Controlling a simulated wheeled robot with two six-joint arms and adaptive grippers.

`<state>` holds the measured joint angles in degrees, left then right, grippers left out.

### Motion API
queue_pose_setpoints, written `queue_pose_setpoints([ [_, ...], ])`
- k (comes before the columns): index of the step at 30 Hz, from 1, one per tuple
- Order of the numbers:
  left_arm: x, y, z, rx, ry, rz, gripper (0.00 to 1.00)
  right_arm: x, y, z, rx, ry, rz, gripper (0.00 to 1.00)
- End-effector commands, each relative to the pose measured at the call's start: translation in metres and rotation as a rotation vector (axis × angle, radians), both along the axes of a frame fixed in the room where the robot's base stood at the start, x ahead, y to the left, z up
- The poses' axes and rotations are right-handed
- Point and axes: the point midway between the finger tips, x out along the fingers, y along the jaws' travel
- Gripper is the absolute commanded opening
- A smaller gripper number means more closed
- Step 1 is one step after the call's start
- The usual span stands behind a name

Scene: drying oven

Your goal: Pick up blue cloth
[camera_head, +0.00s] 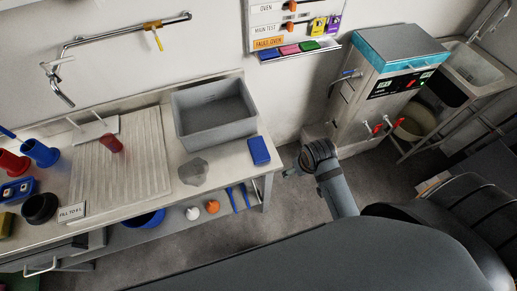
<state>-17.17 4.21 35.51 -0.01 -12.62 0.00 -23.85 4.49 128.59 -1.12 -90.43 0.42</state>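A small blue rectangular item (259,150), which looks like the folded blue cloth, lies flat on the right end of the workbench, near its edge. One of my arms, seemingly the right, reaches up from the lower right. Its dark wrist end (318,157) is over the floor, to the right of the bench and apart from the blue cloth. Its fingers are too small and unclear to tell whether they are open or shut. My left gripper is not in view.
A grey basin (214,112) stands on the bench behind the cloth, with a grey crumpled lump (194,171) to the left. A ribbed drainboard (145,172) lies further left. A teal-topped machine (399,45) and a sink (470,72) stand at the right.

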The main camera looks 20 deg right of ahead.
Motion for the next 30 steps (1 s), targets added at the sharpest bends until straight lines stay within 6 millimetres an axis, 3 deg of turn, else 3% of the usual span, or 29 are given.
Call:
queue_pose_setpoints([
  [8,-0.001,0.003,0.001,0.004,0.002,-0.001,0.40,0.053,0.013,-0.004,0.034,0.104,-0.062,0.91],
  [14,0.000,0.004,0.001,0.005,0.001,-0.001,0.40,0.104,0.037,-0.004,0.068,0.206,-0.083,0.91],
  [21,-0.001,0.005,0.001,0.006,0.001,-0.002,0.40,0.168,0.085,0.031,0.090,0.352,-0.053,0.91],
  [25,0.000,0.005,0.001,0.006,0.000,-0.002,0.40,0.180,0.098,0.044,0.085,0.395,-0.039,0.91],
  [30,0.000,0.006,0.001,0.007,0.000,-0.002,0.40,0.181,0.100,0.045,0.083,0.404,-0.036,0.91],
])
